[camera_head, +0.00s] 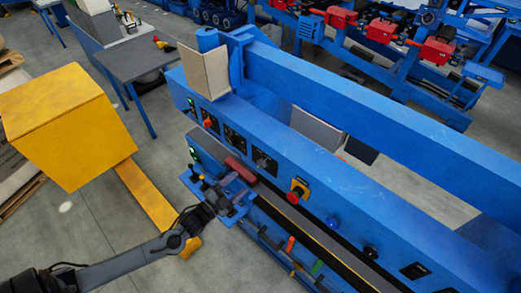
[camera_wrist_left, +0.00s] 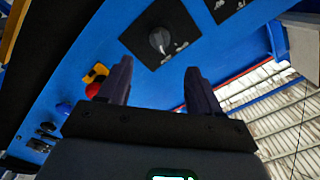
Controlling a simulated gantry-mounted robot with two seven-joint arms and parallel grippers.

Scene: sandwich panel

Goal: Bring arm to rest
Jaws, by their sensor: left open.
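My left arm (camera_head: 140,255) comes in from the lower left in the head view. Its gripper (camera_head: 228,182) is beside the front of the blue machine panel (camera_head: 390,215). In the left wrist view the left gripper (camera_wrist_left: 158,80) is open, with nothing between its two dark fingers. Past the fingertips is a dark rotary knob (camera_wrist_left: 160,40) on a black plate, apart from the fingers as far as I can tell. My right gripper is in neither view.
The panel carries a red emergency button (camera_head: 293,197) on a yellow base and several knobs and switches. A yellow box-shaped body (camera_head: 60,125) stands at the left. A grey table (camera_head: 138,58) stands behind. Grey floor (camera_head: 105,215) lies open between.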

